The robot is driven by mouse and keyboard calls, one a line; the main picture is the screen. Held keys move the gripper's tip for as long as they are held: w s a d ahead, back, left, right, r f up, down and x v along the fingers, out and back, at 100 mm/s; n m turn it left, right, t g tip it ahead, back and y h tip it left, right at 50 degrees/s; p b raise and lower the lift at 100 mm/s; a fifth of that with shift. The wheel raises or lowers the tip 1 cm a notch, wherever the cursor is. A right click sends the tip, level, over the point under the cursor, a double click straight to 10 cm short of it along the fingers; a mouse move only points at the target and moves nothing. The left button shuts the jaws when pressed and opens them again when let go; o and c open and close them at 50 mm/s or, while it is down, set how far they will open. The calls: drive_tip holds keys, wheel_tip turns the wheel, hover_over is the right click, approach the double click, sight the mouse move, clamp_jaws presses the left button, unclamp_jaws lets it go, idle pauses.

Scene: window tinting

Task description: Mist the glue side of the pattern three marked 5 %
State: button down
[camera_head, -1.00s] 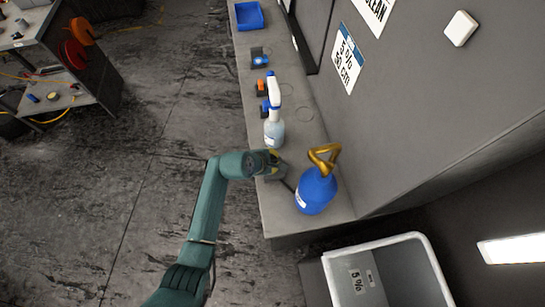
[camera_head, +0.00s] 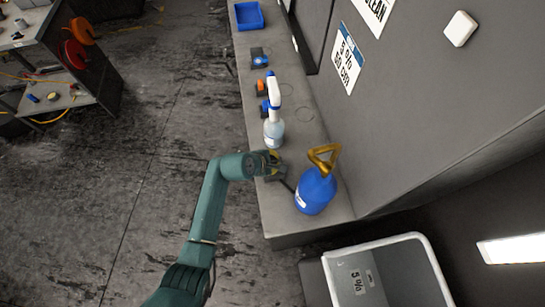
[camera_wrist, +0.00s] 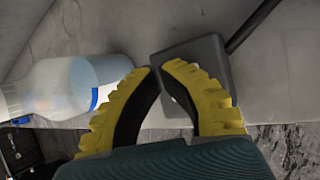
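A blue bottle (camera_head: 315,192) with a gold handle on top stands near the front end of the grey shelf. A clear spray bottle (camera_head: 273,132) with a white and blue head stands farther back; a pale bottle also shows in the wrist view (camera_wrist: 62,88). My gripper (camera_head: 272,166) is between the two bottles at the shelf's left edge. In the wrist view, its yellow fingertips (camera_wrist: 160,66) are close together, beside a dark grey block (camera_wrist: 205,62) with a black rod. I cannot tell whether they grip it. I cannot make out a film pattern three.
A pale-rimmed bin (camera_head: 430,262) marked 5 % stands below the shelf end. A blue tray (camera_head: 249,15) sits at the shelf's far end. The floor left of the shelf is open.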

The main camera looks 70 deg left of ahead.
drive_tip(key=shift+s+r+p, duration=0.1)
drive_tip(key=shift+r+p, duration=0.15)
drive_tip(key=shift+p, duration=0.2)
wheel_tip(320, 180, up, 6)
drive_tip(key=p, duration=0.7)
drive_tip(key=shift+r, duration=0.15)
idle(0.5)
